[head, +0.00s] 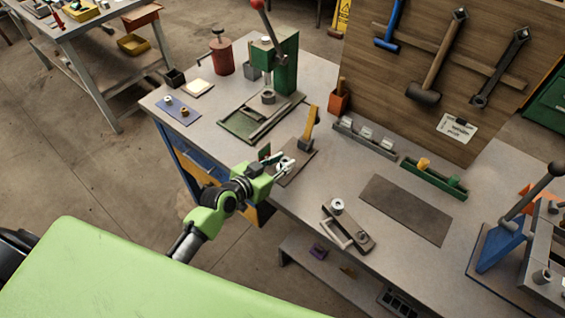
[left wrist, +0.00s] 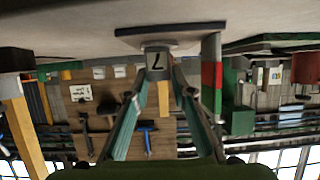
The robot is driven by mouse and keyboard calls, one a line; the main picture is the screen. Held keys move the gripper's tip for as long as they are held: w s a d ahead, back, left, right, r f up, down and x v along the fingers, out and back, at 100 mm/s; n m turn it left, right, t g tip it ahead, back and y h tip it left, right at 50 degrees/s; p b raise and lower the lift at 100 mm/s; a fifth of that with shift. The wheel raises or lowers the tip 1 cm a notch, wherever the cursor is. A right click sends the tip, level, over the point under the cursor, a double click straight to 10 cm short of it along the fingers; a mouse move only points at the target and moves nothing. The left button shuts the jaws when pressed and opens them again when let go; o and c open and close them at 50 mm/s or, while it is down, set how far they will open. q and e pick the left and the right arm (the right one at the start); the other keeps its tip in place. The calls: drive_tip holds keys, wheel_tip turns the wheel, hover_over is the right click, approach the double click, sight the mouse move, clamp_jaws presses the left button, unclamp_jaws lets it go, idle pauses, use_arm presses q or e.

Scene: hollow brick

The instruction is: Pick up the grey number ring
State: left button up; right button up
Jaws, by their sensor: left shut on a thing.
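The grey ring (left wrist: 157,60), marked with a dark figure like a 7, sits between the two fingertips of my left gripper (left wrist: 157,72) in the left wrist view. The fingers are shut on its sides. In the head view my left gripper (head: 285,164) is over a dark plate (head: 301,167) at the near edge of the workbench (head: 335,155). The ring is small and largely hidden by the fingers there. I cannot tell whether it touches the plate. My right gripper is in neither view.
A green and red upright piece (left wrist: 212,80) stands close beside the fingers. A yellow-handled tool (head: 310,127) is just behind. A green press (head: 275,65) stands further back. A grey clamp fixture (head: 348,228) and a bare dark mat (head: 405,209) lie to the right.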

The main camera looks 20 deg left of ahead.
use_arm(q)
wheel_tip(320, 180, up, 3)
drive_tip(key=shift+f+b, duration=0.1)
drive_tip(key=shift+b, duration=0.35)
drive_tip(key=w+a+r+b, duration=0.2)
drive_tip(key=w+r+b, duration=0.3)
drive_tip(key=w+r, duration=0.5)
drive_tip(key=w, duration=0.3)
drive_tip(key=shift+w+a, duration=0.15)
drive_tip(key=shift+w, duration=0.25)
